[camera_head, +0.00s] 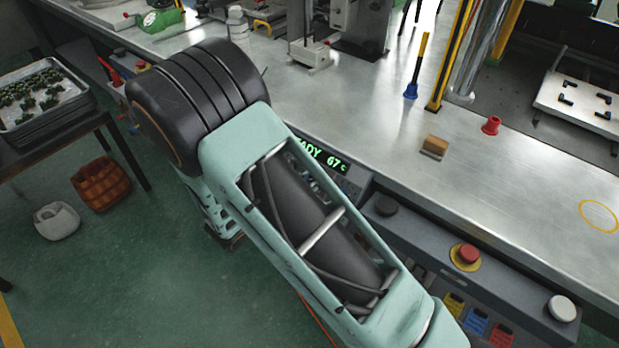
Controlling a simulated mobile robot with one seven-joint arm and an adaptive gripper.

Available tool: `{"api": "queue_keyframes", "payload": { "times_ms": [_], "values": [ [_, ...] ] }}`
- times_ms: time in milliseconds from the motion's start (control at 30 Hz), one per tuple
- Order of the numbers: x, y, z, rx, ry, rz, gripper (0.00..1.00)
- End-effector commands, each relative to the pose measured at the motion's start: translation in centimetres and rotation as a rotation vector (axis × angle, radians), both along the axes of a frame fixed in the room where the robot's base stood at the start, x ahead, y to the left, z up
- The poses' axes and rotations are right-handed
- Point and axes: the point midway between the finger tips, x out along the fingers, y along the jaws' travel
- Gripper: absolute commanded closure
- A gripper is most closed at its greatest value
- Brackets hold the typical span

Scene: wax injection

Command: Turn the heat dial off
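My teal and black arm crosses the middle of the view and covers part of the machine's front control panel (520,283). A green lit display (325,158) beside the arm reads "ADY 67 c", its left part hidden. No heat dial can be made out for certain. A dark round knob or button (385,205) sits on the panel right of the display, and its kind and setting cannot be told. My gripper is not visible, so whether it touches anything cannot be seen.
A red button on a yellow base (467,255) and a white button (562,308) sit along the panel. The metal worktop (480,185) holds a brown block (434,147) and a red cap (491,125). Baskets (101,184) stand on the floor at left.

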Motion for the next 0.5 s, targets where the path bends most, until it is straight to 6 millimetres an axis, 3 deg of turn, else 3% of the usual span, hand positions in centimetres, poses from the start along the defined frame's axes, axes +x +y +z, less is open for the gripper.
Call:
{"api": "queue_keyframes", "payload": {
  "times_ms": [500],
  "values": [
    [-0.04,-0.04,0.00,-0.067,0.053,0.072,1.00]
  ]
}}
